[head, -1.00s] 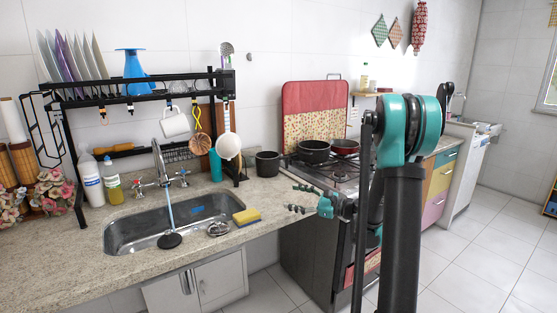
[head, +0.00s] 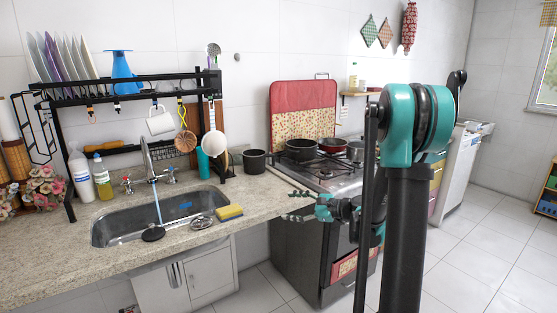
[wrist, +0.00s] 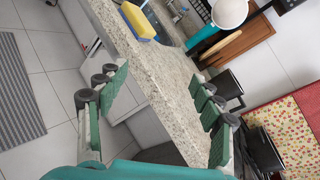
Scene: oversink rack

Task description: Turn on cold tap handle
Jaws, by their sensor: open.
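The tap (head: 149,160) rises behind the sink (head: 110,230) in the head view. A red-marked handle (head: 127,184) is on its left and a blue-marked handle (head: 170,177) on its right. A pale blue streak runs from the spout down to a black disc (head: 153,233) in the sink; I cannot tell whether it is water. My gripper (head: 291,205) is open and empty, over the counter's right end by the stove, well right of the tap. In the wrist view my gripper (wrist: 158,80) has its fingers spread on either side of the counter edge.
A yellow sponge (head: 229,212) lies at the sink's right edge; it also shows in the wrist view (wrist: 137,20). The stove (head: 310,240) is below my arm.

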